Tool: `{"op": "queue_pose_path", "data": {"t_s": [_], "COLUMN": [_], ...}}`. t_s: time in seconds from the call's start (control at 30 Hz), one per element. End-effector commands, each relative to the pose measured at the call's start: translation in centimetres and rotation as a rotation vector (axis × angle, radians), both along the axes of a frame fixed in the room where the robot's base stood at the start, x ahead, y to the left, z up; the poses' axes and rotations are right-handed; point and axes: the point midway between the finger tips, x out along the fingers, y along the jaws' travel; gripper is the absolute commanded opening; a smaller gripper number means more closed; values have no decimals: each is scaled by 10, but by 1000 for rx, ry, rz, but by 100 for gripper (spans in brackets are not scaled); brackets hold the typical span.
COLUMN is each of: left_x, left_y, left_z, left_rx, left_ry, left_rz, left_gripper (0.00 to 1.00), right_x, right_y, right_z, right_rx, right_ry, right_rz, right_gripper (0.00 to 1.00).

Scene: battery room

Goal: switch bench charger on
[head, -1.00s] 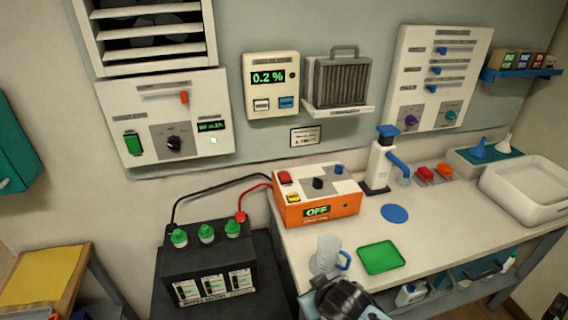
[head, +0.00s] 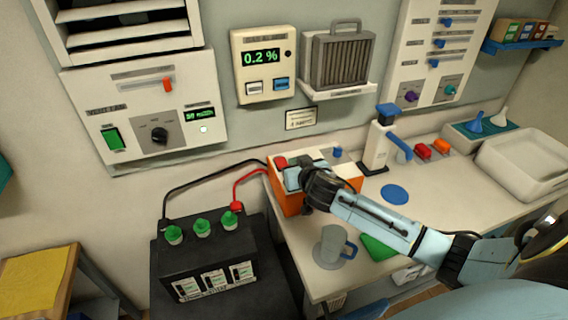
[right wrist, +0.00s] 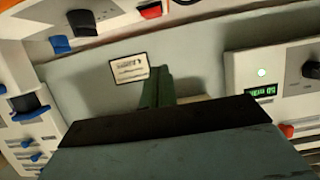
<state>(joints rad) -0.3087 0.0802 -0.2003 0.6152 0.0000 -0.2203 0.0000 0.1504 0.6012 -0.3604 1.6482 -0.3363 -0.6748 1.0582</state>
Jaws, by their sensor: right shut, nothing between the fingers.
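The bench charger (head: 287,200) is an orange box with a white top, at the back left of the bench. Its red switch (head: 281,161) shows at the top's left, and a blue knob (head: 338,152) at its right. Its front display is hidden behind my arm. My right gripper (head: 293,177) is shut and empty over the charger, close by the red switch; whether it touches is unclear. The right wrist view shows my fingers (right wrist: 160,88), with the red switch (right wrist: 150,10) and black knob (right wrist: 82,22) at the top edge. My left gripper is not in view.
A black battery (head: 205,255) with green caps stands left of the bench, cabled black and red toward the charger. A jug (head: 332,246) and green tray (head: 375,247) lie near my forearm. A dispenser (head: 377,147) stands right of the charger.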

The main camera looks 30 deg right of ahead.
Motion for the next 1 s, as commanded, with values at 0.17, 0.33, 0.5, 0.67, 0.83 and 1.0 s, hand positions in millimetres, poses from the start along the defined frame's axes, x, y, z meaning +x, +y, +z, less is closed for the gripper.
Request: {"op": "queue_pose_path", "data": {"t_s": [0.17, 0.33, 0.5, 0.67, 0.83, 1.0], "left_x": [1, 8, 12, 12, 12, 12], "left_y": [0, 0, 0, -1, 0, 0], "left_z": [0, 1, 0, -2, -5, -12], "left_rx": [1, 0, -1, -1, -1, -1], "left_ry": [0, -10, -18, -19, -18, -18], "left_rz": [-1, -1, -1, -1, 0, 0], "left_gripper": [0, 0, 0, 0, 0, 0], "right_x": [12, 33, 54, 73, 91, 87], "right_y": [-3, -8, -13, -17, -21, -20], "right_z": [-4, -12, -21, -28, -36, -63], "right_rx": [0, 0, 0, -1, 0, 1], "right_ry": [0, -1, 0, 0, 0, 3], "right_rz": [-2, -2, -1, -2, -1, 0], "right_gripper": [0, 0, 0, 0, 0, 0]}}
